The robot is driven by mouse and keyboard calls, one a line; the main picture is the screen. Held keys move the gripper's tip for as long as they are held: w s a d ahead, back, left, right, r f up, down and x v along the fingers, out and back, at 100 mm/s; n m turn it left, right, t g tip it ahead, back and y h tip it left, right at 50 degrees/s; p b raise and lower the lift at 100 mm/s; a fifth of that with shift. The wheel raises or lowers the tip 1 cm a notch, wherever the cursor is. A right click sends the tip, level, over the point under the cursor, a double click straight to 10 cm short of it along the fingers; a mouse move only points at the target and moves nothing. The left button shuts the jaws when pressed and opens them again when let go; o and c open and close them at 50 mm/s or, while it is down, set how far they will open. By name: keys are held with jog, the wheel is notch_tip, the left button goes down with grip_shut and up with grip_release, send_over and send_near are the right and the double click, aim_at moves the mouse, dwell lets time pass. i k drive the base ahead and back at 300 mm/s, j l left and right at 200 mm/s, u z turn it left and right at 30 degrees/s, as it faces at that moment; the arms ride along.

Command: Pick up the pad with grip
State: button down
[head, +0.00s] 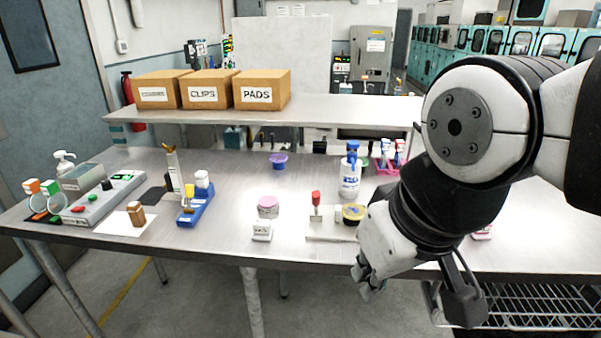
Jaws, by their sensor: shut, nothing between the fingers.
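I cannot tell for sure which thing is the pad with grip. A small brown block with a pale top (136,214) stands on a white sheet at the left of the table. A white box with dark lettering (262,231) sits near the front edge, with a round pink-topped container (268,206) just behind it. A red-handled piece (315,204) stands upright on a pale plate, left of a yellow-and-dark round item (353,213). My gripper (367,287) is shut and empty, pointing down by the table's front edge, right of these things. My arm hides part of the table's right side.
The metal table (230,225) has clear room in its middle. A blue holder (196,207), a grey control box (105,198) and a blue-capped white bottle (350,175) stand on it. A raised shelf (340,110) behind carries three cardboard boxes (262,90).

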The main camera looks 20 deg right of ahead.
aim_at(483, 234)
jog(key=z, duration=1.3)
jog(key=i+j+u, duration=0.15)
jog(key=i, duration=0.15)
jog(key=i+j+u, duration=0.2)
jog(key=i+l, duration=0.05)
